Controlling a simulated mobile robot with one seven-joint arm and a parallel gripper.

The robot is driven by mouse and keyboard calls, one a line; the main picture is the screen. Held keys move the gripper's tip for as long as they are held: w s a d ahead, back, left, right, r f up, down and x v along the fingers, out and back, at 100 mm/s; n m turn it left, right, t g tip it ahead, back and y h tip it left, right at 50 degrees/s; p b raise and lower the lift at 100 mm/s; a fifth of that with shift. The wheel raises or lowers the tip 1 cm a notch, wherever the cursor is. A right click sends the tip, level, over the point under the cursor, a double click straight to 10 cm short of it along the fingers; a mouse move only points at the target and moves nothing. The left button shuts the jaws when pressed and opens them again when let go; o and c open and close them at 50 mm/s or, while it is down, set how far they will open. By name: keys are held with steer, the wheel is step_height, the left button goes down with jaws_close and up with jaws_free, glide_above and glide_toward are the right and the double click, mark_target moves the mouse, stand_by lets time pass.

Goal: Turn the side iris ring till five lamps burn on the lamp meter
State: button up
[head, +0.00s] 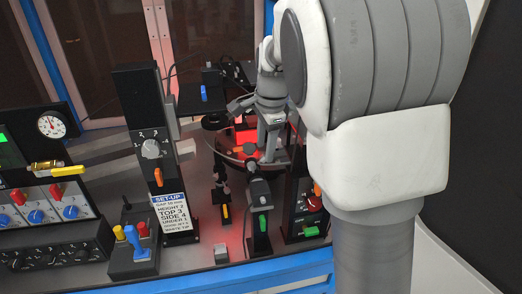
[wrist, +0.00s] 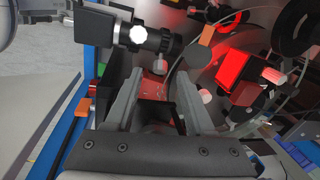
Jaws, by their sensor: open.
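In the wrist view a black box camera carries a short dark lens (wrist: 164,44) with stepped rings and a bright white knob (wrist: 138,33). It looks like the side camera, but I cannot tell for sure which ring is the iris ring. My gripper (wrist: 155,84) is open, with its two grey fingers apart below the lens and no ring between them. A red-lit surface shows behind the gap. In the head view my gripper (head: 271,140) is small and partly hidden among the fixtures at the red-lit round plate (head: 228,146). I cannot make out a lamp meter or its lamps.
A black post with a selector dial (head: 151,149) and a set-up sign (head: 174,212) stand left of the plate. A black stand with a green lever (head: 262,223) is in front. A red-lit block (wrist: 237,75) and thin cables crowd my gripper's right side.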

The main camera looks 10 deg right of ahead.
mark_target(264, 156)
steer(key=shift+w+f, duration=0.15)
steer(key=shift+f, duration=0.7)
steer(key=shift+w+f, duration=0.15)
steer(key=shift+f, duration=0.7)
jaws_close()
